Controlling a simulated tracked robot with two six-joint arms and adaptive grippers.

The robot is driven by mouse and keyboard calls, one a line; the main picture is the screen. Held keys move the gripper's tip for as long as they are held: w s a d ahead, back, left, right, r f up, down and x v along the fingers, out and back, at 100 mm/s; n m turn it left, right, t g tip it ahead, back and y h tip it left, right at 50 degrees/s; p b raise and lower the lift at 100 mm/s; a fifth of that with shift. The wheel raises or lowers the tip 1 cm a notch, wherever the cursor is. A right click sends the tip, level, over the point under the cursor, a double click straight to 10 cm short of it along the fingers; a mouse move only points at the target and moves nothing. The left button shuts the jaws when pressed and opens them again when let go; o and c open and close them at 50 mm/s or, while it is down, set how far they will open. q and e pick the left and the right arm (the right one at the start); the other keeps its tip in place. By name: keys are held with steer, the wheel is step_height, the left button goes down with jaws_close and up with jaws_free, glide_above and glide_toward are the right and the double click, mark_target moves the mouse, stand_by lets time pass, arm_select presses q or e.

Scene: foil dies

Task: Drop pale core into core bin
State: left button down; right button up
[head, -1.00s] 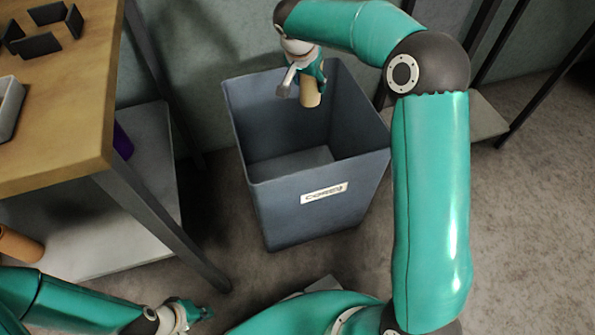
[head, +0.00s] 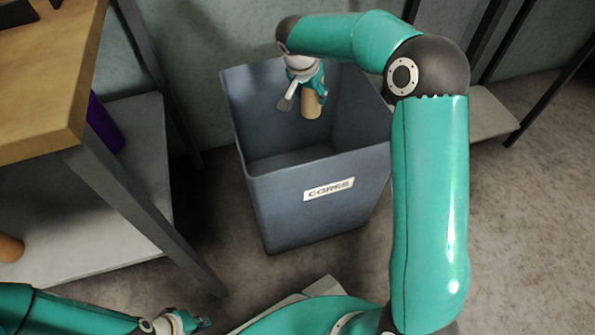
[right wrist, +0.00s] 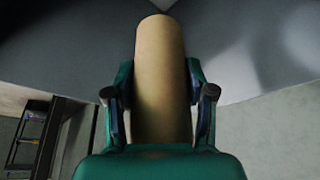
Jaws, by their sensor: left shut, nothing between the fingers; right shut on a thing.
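The pale core (head: 311,104) is a tan cylinder held by my right gripper (head: 307,90), which is shut on it. The right wrist view shows the core (right wrist: 161,75) standing between both fingers (right wrist: 160,100). The core bin (head: 319,210) is a tall blue-grey open bin with a label reading "CORES" on its front. In the head view the right gripper and core are over the bin's opening, with the core's lower end appearing below rim level. My left gripper (head: 190,322) is at the bottom left, shut and empty, away from the bin.
A wooden-topped table (head: 45,90) stands at the left, with a grey lower shelf (head: 130,205). A purple cylinder (head: 103,123) and a tan cylinder (head: 9,248) are on that shelf. Another low shelf (head: 490,118) is behind the bin at right.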

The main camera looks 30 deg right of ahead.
steer(key=shift+f, duration=0.15)
steer(key=o, duration=1.2)
steer(key=shift+o, duration=0.2)
steer(key=v, duration=1.2)
